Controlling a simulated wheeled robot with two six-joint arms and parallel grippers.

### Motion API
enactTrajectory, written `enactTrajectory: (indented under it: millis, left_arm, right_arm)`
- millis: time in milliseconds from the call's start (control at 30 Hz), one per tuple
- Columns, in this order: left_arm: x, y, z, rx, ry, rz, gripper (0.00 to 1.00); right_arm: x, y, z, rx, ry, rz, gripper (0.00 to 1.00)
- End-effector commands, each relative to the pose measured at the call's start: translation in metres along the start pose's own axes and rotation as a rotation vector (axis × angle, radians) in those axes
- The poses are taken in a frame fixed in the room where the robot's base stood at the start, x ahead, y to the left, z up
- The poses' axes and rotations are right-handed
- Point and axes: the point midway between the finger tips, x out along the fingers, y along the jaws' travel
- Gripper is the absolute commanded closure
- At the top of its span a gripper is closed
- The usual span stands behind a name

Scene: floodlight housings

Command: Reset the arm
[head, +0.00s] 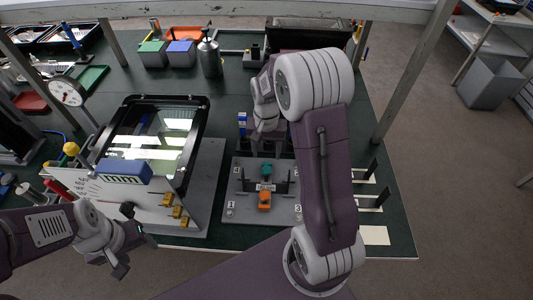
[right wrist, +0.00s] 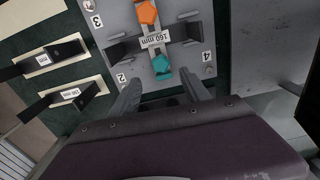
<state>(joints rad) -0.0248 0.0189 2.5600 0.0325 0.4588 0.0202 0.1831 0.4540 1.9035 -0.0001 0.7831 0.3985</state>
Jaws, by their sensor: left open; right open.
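My right arm reaches over the bench, and its gripper (head: 266,140) hangs at the far edge of a grey fixture plate (head: 240,210). In the right wrist view my right gripper (right wrist: 163,88) has its two fingers spread with nothing between them. Beyond the fingertips are a teal knob (right wrist: 161,65), an orange knob (right wrist: 146,13) and a "160 mm" label (right wrist: 155,39) on the plate. My left gripper (head: 122,266) is low at the left, in front of the bench's near edge, open and with nothing seen in it.
A glass-fronted floodlight housing (head: 150,140) stands on a grey stand left of the plate, with a blue block (head: 124,172) in front. A metal bottle (head: 209,55) and green and blue bins are behind. Black brackets (head: 378,195) stand at right. A grey post (head: 415,70) rises beside my right arm.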

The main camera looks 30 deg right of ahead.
Motion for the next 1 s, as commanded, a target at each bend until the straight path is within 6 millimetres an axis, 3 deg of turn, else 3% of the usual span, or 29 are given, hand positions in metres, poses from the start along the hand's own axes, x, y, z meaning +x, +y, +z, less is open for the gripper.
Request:
enactTrajectory:
  millis: [300,367,433,500,700,800,1000]
  left_arm:
    - [0.0,0.0,0.0,0.0,0.0,0.0,0.42]
    - [0.0,0.0,0.0,0.0,0.0,0.0,0.42]
    - [0.0,0.0,0.0,0.0,0.0,0.0,0.42]
    - [0.0,0.0,0.0,0.0,0.0,0.0,0.42]
    - [0.0,0.0,0.0,0.0,0.0,0.0,0.42]
    - [0.0,0.0,0.0,0.0,0.0,0.0,0.42]
    - [0.0,0.0,0.0,0.0,0.0,0.0,0.42]
  right_arm:
    - [0.0,-0.002,0.001,-0.006,0.002,-0.001,0.45]
    - [-0.01,-0.011,0.0,-0.028,0.026,-0.011,0.45]
    - [-0.027,-0.021,0.017,-0.072,0.048,-0.023,0.45]
    - [-0.034,-0.023,0.053,-0.14,0.055,-0.032,0.45]
    - [-0.018,-0.002,0.134,-0.403,0.072,-0.046,0.45]
    - [-0.003,0.011,0.151,-0.502,0.068,-0.041,0.45]
    - [-0.004,0.007,0.145,-0.561,0.096,-0.048,0.45]
